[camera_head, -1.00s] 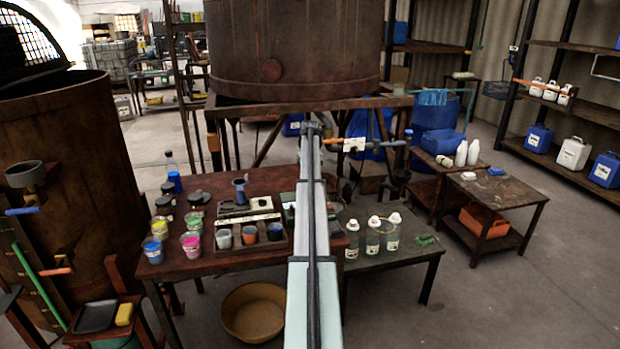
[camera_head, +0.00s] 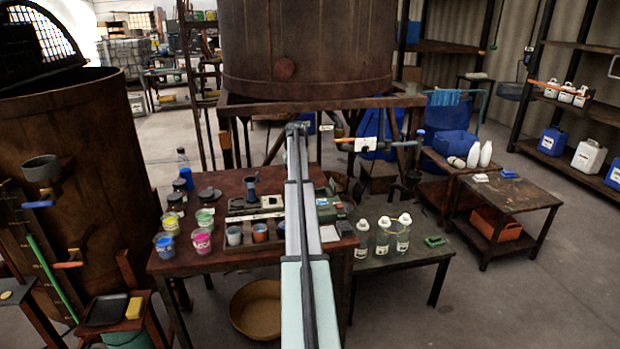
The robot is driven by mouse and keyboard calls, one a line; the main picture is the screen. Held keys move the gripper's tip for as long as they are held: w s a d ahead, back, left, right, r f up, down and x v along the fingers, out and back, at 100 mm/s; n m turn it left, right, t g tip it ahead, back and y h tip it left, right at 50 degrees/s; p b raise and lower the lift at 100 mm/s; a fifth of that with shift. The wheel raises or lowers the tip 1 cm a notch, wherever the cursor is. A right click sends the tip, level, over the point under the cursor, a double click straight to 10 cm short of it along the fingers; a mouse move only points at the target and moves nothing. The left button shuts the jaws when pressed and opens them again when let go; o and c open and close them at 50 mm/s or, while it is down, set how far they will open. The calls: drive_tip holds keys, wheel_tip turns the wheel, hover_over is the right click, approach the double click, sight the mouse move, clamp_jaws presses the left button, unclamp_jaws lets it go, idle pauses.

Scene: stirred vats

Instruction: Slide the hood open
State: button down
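My arm reaches from the bottom middle up over the work table. Its far end, where my gripper (camera_head: 297,128) would be, is small and dark in front of the big vat. The fingers cannot be made out, and nothing visibly hangs from that end.
A red-brown table (camera_head: 215,262) holds paint cups, jars and a tray of pots. Three clear bottles stand on a low table (camera_head: 385,257) to its right. Open floor lies at the right front.

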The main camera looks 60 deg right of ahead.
drive_tip(key=shift+w+a, duration=0.25)
drive_tip(key=shift+w, duration=0.05)
drive_tip(key=c, duration=1.2)
unclamp_jaws()
drive_tip(key=shift+r, duration=0.1)
wheel_tip(320, 180, up, 14)
drive_tip(key=shift+f, duration=0.15)
